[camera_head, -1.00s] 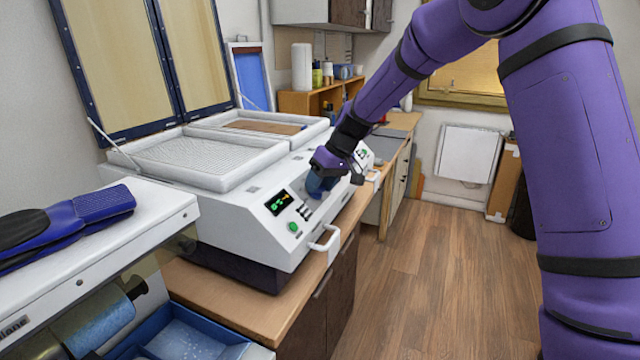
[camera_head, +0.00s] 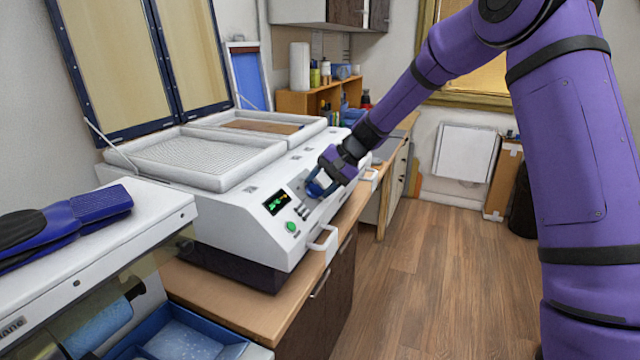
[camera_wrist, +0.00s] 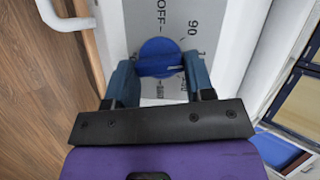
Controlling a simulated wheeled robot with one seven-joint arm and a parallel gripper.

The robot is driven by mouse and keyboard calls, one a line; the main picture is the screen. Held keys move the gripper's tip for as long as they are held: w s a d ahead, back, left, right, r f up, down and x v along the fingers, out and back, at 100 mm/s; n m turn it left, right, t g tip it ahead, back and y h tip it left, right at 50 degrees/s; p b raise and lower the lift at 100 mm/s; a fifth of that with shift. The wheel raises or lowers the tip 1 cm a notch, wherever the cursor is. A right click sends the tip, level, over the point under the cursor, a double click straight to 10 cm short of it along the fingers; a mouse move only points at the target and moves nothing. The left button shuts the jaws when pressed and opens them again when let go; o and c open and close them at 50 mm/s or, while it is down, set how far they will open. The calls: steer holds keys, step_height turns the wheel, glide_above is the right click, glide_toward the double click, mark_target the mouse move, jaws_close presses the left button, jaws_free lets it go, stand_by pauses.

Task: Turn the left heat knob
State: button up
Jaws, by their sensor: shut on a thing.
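The left heat knob (camera_wrist: 160,58) is a round blue dial on a grey plate marked OFF and 90 in the wrist view. My gripper (camera_wrist: 161,78) has its two blue-grey fingers on either side of the knob and is shut on it. In the head view my gripper (camera_head: 318,187) reaches down to the sloped front panel of the white forming machine (camera_head: 235,222), beside the green display (camera_head: 278,202). There the fingers and wrist hide most of the knob.
A green button (camera_head: 291,227) and small switches sit near the display. White handles (camera_head: 325,240) stick out from the machine's front. The wooden floor at right is clear.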

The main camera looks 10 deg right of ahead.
steer(key=shift+d+m+y, duration=0.1)
steer(key=shift+m+y, duration=0.2)
steer(key=shift+m, duration=0.6)
steer(key=o, duration=0.9)
steer(key=v, duration=1)
steer(key=shift+s+d+r, duration=0.15)
steer(key=shift+d+r, duration=0.1)
